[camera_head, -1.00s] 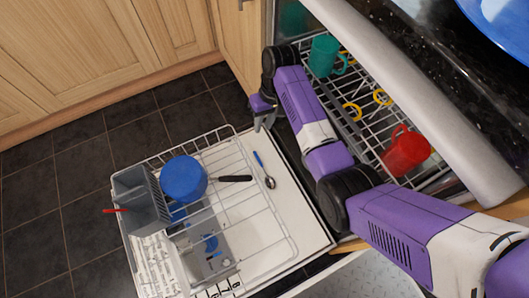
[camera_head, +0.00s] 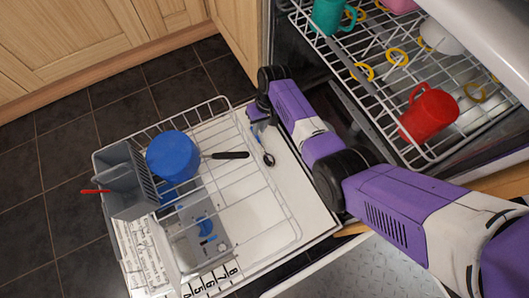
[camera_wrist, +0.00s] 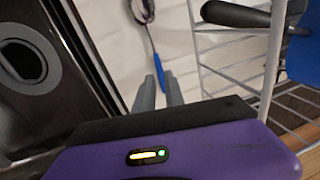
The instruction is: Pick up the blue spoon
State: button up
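The blue spoon (camera_head: 268,158) lies on the white inner face of the open dishwasher door, beside the wire rack. Its bowl is metal and its handle is blue. My gripper (camera_head: 259,116) is over the handle end and partly hides it in the head view. In the wrist view the spoon's blue handle (camera_wrist: 160,72) points toward my gripper (camera_wrist: 159,88), its end in line with the gap between the two grey fingers. The fingers are apart with nothing held. I cannot tell how far above the handle they are.
The lower rack (camera_head: 277,195) holds a blue pan (camera_head: 173,156) with a black handle and a grey cutlery basket (camera_head: 128,182). The upper rack (camera_head: 372,105) holds a red mug (camera_head: 429,115) and a teal mug (camera_head: 327,15) near my arm. Dark floor tiles lie left.

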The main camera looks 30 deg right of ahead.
aim_at(261, 145)
jog(key=f+b, duration=0.1)
jog(key=f, duration=0.2)
jog(key=f+b, duration=0.1)
jog(key=shift+s+a+f+b, duration=0.15)
jog(key=shift+a+b, duration=0.2)
jog(key=shift+a, duration=0.05)
jog(key=shift+c, duration=0.2)
grip_shut()
